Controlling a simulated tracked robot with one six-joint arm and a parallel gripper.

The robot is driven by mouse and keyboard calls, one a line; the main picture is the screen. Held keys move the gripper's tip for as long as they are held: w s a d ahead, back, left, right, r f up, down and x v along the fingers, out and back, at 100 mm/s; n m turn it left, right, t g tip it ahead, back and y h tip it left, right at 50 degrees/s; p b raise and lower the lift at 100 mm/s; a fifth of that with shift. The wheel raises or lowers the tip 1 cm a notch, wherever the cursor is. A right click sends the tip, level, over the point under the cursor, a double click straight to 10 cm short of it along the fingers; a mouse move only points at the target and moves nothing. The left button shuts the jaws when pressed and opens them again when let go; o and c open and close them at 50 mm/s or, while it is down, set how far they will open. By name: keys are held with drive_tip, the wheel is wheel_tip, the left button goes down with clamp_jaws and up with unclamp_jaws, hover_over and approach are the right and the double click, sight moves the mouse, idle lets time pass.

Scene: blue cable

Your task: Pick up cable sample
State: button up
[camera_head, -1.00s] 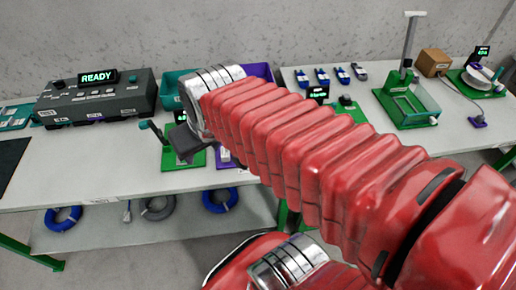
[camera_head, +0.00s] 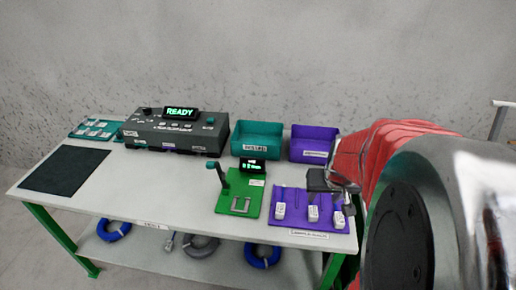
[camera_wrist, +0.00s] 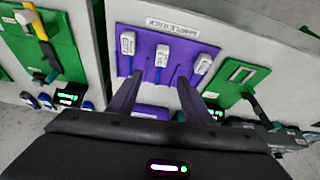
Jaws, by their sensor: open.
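Three white cable samples stand in the purple sample rack (camera_head: 268,219) at the front right of the table: left (camera_head: 281,211), middle (camera_head: 313,214) and right (camera_head: 338,219). The wrist view also shows the rack (camera_wrist: 150,83), with its samples (camera_wrist: 128,43), (camera_wrist: 162,54) and (camera_wrist: 202,64) near the labelled edge. My gripper (camera_wrist: 158,90) is open and empty, its two fingers spread wide and pointing toward the rack. In the head view my gripper (camera_head: 328,180) is over the rack's back right part. The exact height above the rack cannot be told.
Left of the rack is a green fixture (camera_head: 242,205) with a lever and small display. Teal (camera_head: 257,138) and purple (camera_head: 314,146) bins stand behind. A grey tester (camera_head: 173,132) reads READY. A dark mat (camera_head: 64,170) lies left. Cable coils (camera_head: 262,256) sit on the lower shelf.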

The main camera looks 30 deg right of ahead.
hover_over(314, 210)
drive_tip(key=s+a, duration=0.1)
drive_tip(key=s, duration=0.1)
drive_tip(key=shift+s+a+f, duration=0.1)
drive_tip(key=shift+f, duration=3.9)
drive_tip(key=shift+x, duration=2.6)
drive_tip(key=shift+c, duration=0.6)
clamp_jaws()
